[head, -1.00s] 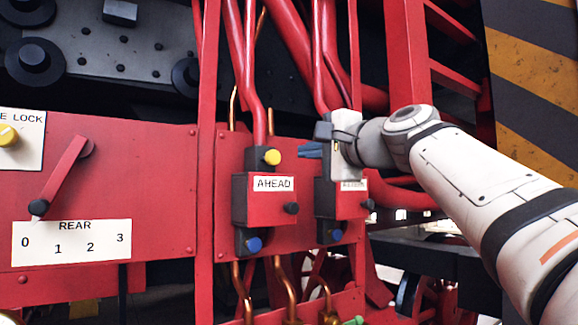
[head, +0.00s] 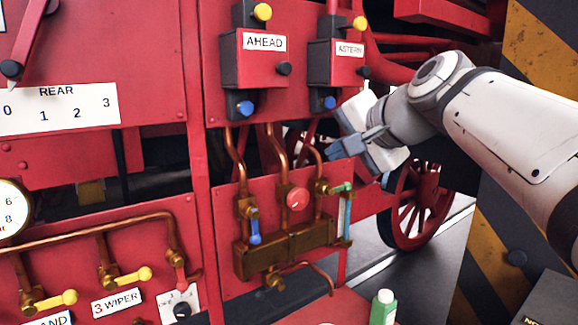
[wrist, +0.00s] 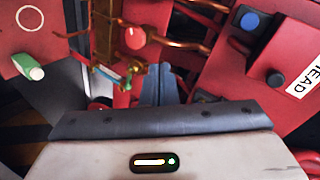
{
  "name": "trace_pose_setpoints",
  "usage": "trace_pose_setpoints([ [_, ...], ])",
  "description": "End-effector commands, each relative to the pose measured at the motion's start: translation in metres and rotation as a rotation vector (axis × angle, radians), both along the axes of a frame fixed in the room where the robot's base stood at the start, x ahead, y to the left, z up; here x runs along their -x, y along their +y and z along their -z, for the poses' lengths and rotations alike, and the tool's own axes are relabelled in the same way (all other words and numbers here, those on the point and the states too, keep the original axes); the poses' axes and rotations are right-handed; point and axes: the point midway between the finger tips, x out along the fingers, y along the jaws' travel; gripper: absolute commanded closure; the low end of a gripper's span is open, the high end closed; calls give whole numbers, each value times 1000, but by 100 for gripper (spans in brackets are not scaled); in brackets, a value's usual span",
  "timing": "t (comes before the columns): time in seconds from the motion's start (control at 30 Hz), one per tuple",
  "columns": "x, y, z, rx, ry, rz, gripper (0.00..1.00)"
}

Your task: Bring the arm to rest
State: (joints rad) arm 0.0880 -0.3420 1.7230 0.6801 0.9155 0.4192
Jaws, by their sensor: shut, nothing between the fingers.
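My gripper (head: 345,146) is in the head view, right of centre, in front of the red panel and just below the ASTERN box (head: 335,62). Its blue-grey fingers point left and are shut with nothing between them. The fingers also show in the wrist view (wrist: 160,85), closed together and pointing at the copper pipes. They look apart from the panel, though the exact gap cannot be told. My arm reaches in from the right edge of the head view.
The AHEAD box (head: 253,70) sits left of ASTERN. Below are copper pipes, a brass manifold (head: 285,247) with a red knob (head: 298,198), and a sight glass (head: 344,215). A green bottle (head: 383,308) stands at the bottom. A red wheel (head: 415,205) lies behind my gripper.

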Motion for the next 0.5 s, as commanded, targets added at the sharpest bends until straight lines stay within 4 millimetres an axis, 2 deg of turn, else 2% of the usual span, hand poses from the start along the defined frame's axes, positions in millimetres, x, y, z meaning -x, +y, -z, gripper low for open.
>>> trace_pose_setpoints([
  [0.03,11,-3,38,87,45,-21,100],
  [0.1,28,-10,89,219,105,-58,100],
  [0.17,46,-17,131,329,158,-102,100],
  [0.2,59,-22,159,403,193,-135,100],
  [0.3,94,-35,221,574,273,-232,100],
  [0.4,127,-47,271,715,341,-331,100],
  [0.5,153,-57,305,815,388,-413,100],
])
